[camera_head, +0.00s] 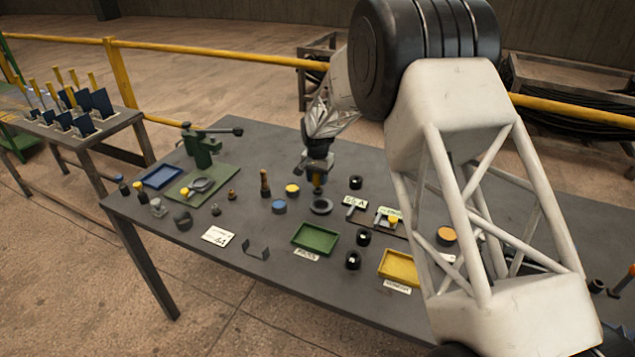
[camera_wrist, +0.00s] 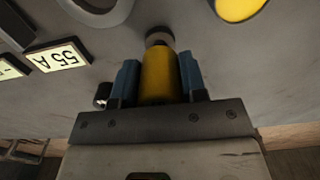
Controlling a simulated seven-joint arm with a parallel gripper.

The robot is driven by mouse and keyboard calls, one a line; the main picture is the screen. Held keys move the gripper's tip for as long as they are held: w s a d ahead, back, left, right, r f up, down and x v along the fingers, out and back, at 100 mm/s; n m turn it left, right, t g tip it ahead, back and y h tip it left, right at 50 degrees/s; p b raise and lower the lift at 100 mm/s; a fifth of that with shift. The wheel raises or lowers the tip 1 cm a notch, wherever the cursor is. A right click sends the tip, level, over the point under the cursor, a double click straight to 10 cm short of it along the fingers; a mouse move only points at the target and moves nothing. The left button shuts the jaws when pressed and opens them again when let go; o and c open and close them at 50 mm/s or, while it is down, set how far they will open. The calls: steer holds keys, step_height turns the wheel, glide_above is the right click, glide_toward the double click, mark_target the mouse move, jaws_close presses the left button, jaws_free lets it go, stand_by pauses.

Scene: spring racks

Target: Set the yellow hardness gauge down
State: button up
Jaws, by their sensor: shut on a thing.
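The yellow hardness gauge (camera_wrist: 158,76) is upright between the two blue fingers of my gripper (camera_wrist: 158,82), with its round dark tip towards the table. I cannot tell whether the tip touches the table top.
A yellow disc (camera_head: 292,189) and a wooden-handled tool (camera_head: 265,183) stand left of the gripper. A "55 A" label (camera_head: 355,202) lies to the right. Green (camera_head: 316,238) and yellow (camera_head: 398,268) trays sit nearer the front. Bare table lies behind the gripper.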

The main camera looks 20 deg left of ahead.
steer(key=shift+f, duration=0.9)
steer(key=shift+f, duration=0.15)
steer(key=o, duration=1)
step_height(320, 180, up, 12)
steer(key=shift+r, duration=0.2)
stand_by(0.5)
